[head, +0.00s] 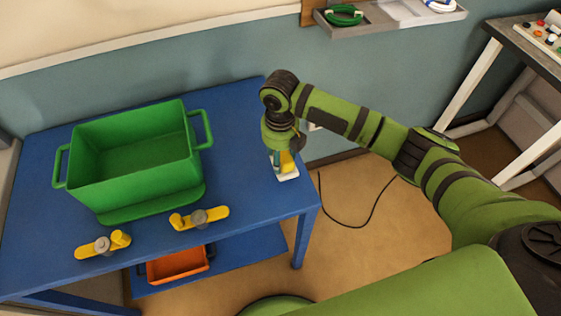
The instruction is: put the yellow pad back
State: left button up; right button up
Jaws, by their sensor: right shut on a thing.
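My right gripper (279,148) points down over the right end of the blue table and is shut. A small yellow piece, which looks like the yellow pad (287,161), shows just below it, partly hidden by the gripper. A white holder (287,176) with a bit of teal beside the yellow stands on the table right under the gripper. I cannot tell whether the pad rests inside the holder or hangs just above it. My left gripper is not in view.
A green crate (134,187) with handles stands on the left of the blue table (240,186). Two yellow pieces with grey knobs (200,217) (103,245) lie along the front edge. An orange bin (178,265) sits on the lower shelf. A grey wall shelf (400,14) hangs behind.

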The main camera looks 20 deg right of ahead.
jog(key=shift+f+p, duration=0.45)
jog(key=shift+f, duration=1.55)
jog(key=o, duration=1)
notch_tip(320, 180, up, 12)
jog(key=shift+r+b, duration=0.1)
jog(key=shift+b, duration=0.7)
